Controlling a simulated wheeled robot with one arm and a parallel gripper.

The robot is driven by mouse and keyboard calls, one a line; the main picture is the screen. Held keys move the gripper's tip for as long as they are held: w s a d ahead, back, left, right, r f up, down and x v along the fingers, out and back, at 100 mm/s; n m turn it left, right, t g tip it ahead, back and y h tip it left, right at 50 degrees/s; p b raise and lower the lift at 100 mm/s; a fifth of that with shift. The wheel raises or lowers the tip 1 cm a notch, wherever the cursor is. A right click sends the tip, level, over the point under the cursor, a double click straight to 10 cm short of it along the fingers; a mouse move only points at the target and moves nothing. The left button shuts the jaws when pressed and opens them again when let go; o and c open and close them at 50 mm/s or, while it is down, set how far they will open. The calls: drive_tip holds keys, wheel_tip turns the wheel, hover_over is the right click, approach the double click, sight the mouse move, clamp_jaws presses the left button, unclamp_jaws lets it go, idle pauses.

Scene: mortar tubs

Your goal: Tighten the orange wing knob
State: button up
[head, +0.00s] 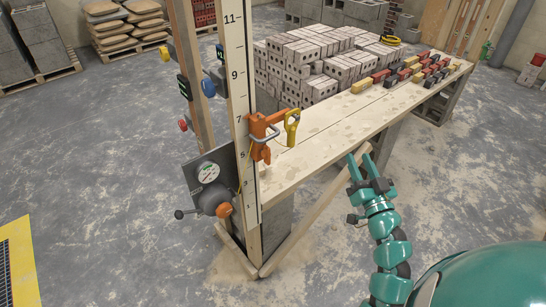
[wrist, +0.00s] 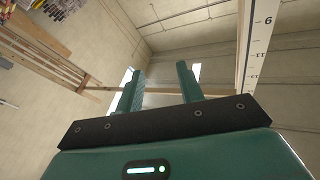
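An orange part with winged edges (head: 261,137) sits on the numbered post (head: 242,100) in the head view, with a yellow handle (head: 292,128) on its right. A smaller orange knob (head: 224,210) sits lower, beside a grey plate with a dial (head: 208,172). I cannot tell for certain which is the wing knob. My gripper (head: 359,156) is open and empty, to the right of the post and apart from both, by the bench's front edge. The wrist view shows its two parted fingers (wrist: 159,78) and the numbered scale (wrist: 259,55), but no orange part.
A long wooden bench (head: 325,130) runs back right from the post, with red, yellow and dark blocks (head: 405,72) on it. Grey bricks (head: 305,65) are stacked behind. A slanted timber brace (head: 312,215) is below the bench. Open floor lies at right.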

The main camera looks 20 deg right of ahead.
drive_tip(key=w+a+f+n+g+y, duration=0.1)
drive_tip(key=a+f+n+g+y, duration=0.15)
drive_tip(key=a+n+y, duration=0.45)
drive_tip(key=n+g+y, duration=0.1)
drive_tip(key=g+y, duration=0.1)
approach(270, 153)
drive_tip(key=shift+h, duration=0.3)
drive_tip(key=p+x, duration=0.3)
drive_tip(key=x, duration=0.1)
drive_tip(key=p+x, duration=0.3)
drive_tip(key=x, duration=0.1)
drive_tip(key=shift+s+a+r+p, duration=0.1)
drive_tip(key=shift+a+r+p, duration=0.15)
drive_tip(key=shift+p, duration=0.1)
drive_tip(key=shift+x, duration=0.85)
drive_tip(key=shift+f, duration=0.15)
drive_tip(key=shift+c, duration=0.3)
clamp_jaws()
